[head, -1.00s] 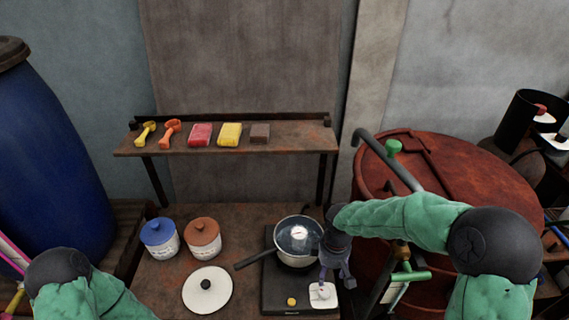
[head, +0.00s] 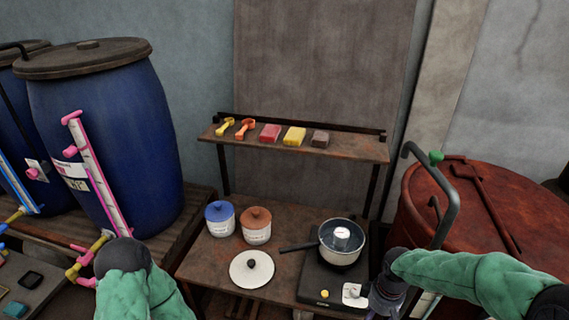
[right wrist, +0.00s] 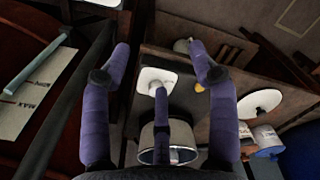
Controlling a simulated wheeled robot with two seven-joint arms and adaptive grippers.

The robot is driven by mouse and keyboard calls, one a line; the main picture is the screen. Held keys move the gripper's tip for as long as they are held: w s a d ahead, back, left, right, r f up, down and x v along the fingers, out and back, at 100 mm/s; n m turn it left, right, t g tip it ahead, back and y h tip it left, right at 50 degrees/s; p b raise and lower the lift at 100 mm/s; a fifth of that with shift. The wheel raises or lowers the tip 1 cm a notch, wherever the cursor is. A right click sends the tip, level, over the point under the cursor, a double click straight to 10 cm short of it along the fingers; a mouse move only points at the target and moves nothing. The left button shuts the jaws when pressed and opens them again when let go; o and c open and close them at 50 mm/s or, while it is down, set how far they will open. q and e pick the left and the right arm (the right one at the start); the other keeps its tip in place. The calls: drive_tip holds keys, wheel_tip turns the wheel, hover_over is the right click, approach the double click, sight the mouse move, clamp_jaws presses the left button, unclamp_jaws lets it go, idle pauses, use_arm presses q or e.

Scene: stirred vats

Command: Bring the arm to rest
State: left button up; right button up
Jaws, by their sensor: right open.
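My right gripper (head: 384,298) is just right of the white square plate (head: 353,294) at the front right corner of the dark hot plate (head: 318,280). In the right wrist view its purple fingers (right wrist: 158,62) are spread open with nothing between them. The white plate with its knob (right wrist: 156,80) shows beyond them, and I cannot tell the gap. My right arm reaches in from the right edge, bent. On the left, part of my left arm shows at the bottom edge; its gripper is out of view.
A pot (head: 341,243) sits on the hot plate, its handle pointing left. A white lid (head: 251,269), blue-lidded jar (head: 220,218) and brown-lidded jar (head: 256,226) share the table. A shelf (head: 362,150) stands behind. A rusty red vat (head: 480,205) stands right, a blue barrel (head: 120,130) left.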

drive_tip(key=s+a+f+m+y, duration=0.1)
drive_tip(key=s+a+f+m, duration=0.3)
drive_tip(key=a+f, duration=0.3)
drive_tip(key=s+a+f+m+y, duration=0.2)
drive_tip(key=s+a+f+m, duration=0.3)
drive_tip(key=f, duration=1)
drive_tip(key=s+a, duration=0.2)
drive_tip(key=a, duration=0.1)
drive_tip(key=shift+s+f+t+y, duration=0.3)
idle(0.7)
